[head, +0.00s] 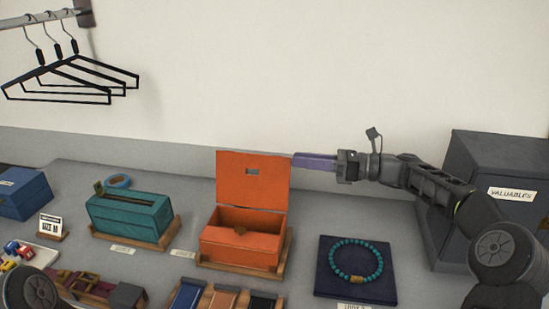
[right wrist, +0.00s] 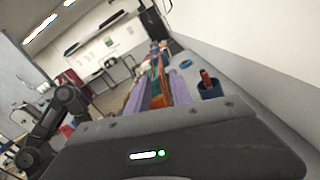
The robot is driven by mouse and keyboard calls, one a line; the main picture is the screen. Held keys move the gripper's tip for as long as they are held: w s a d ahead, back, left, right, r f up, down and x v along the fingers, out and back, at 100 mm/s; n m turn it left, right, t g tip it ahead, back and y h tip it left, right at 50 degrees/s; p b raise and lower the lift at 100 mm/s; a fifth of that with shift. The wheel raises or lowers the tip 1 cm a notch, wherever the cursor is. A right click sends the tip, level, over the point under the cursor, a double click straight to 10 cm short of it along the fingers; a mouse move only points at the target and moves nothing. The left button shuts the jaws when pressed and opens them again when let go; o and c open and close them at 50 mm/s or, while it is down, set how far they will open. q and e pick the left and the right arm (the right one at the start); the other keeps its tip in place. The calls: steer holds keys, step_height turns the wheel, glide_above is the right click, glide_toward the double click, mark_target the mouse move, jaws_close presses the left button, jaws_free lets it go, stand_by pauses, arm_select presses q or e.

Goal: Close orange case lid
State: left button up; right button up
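The orange case (head: 240,248) sits in a shallow wooden tray (head: 283,262) on the grey table. Its orange lid (head: 252,182) stands open, roughly upright at the back of the case. My right gripper (head: 296,160), with purple fingers, reaches in from the right at lid height. Its fingertips are at the lid's right edge; I cannot tell whether they touch it. In the right wrist view the fingers (right wrist: 158,92) are spread apart, with the orange lid (right wrist: 158,72) seen narrow between them. My left gripper is out of view; only part of my left arm shows at lower left.
A closed teal case (head: 130,220) stands left of the orange one. A dark blue pad (head: 328,286) with a turquoise bracelet (head: 342,275) lies to the right. A grey box marked VALUABLES (head: 495,160) stands at far right. Small compartments (head: 225,300) line the front.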

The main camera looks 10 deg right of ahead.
mark_target(275, 157)
steer(key=p+x, duration=0.1)
steer(key=x, duration=0.6)
steer(key=shift+a, duration=0.25)
steer(key=shift+c, duration=0.5)
jaws_close()
stand_by(0.6)
